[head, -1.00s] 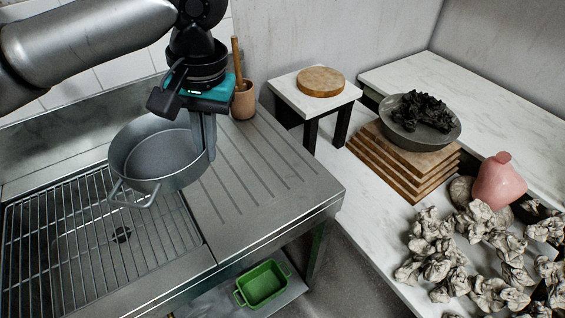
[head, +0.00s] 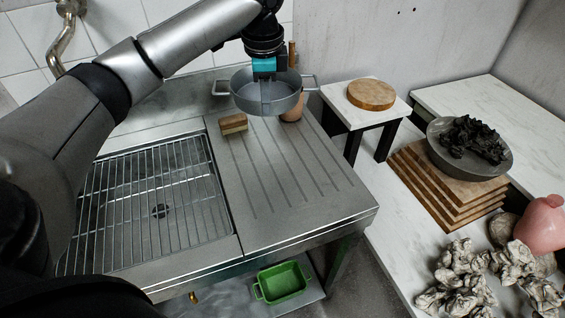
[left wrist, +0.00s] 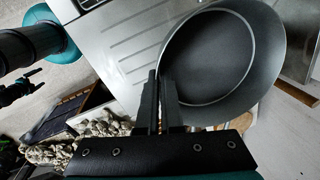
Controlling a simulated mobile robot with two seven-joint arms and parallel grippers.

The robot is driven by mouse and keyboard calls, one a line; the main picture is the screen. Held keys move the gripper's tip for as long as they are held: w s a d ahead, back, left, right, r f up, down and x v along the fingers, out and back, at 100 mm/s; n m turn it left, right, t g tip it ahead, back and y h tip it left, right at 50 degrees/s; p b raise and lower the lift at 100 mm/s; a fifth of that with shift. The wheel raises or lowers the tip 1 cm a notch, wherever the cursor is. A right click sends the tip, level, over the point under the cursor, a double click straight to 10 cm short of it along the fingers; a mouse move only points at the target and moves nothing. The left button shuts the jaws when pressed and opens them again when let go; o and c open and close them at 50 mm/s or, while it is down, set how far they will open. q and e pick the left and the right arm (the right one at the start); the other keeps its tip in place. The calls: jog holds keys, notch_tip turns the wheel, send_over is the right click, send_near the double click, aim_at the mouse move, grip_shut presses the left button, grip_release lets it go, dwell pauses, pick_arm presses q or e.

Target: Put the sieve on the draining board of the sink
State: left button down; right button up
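The sieve (head: 240,92) is a round grey metal pan with a loop handle on each side. It is over the back of the ridged steel draining board (head: 300,185), roughly level; I cannot tell the gap beneath it. My left gripper (head: 265,100) is shut on its wall. The left wrist view shows the fingers (left wrist: 160,100) on the rim of the sieve (left wrist: 215,60), with its inside empty. My right gripper is outside the head view. A small dark part at the left of the left wrist view may be it, but its fingers are unclear.
A wooden block (head: 233,123) sits on the back left of the draining board. The sink with a wire rack (head: 150,205) lies to the left. The board's middle and front are clear. A small side table (head: 365,115) stands right.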

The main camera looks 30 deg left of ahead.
pick_arm(q)
jog(key=shift+w+a+f+m, duration=0.15)
jog(key=shift+a+m, duration=0.35)
jog(key=shift+a, duration=0.4)
jog(key=shift+a+f, duration=0.1)
jog(key=shift+f, duration=0.2)
notch_tip(320, 180, down, 18)
jog(key=b, duration=0.4)
jog(key=shift+f, duration=0.7)
jog(key=shift+f, duration=0.15)
jog(key=c, duration=1.1)
grip_release()
jog(key=r+p, duration=0.1)
jog(key=r, duration=0.3)
jog(key=s+r+p, duration=0.1)
jog(key=r, duration=0.7)
jog(key=shift+s+d+r+p, duration=0.1)
jog(key=shift+s+d+p, duration=0.15)
jog(key=shift+d+p, duration=0.15)
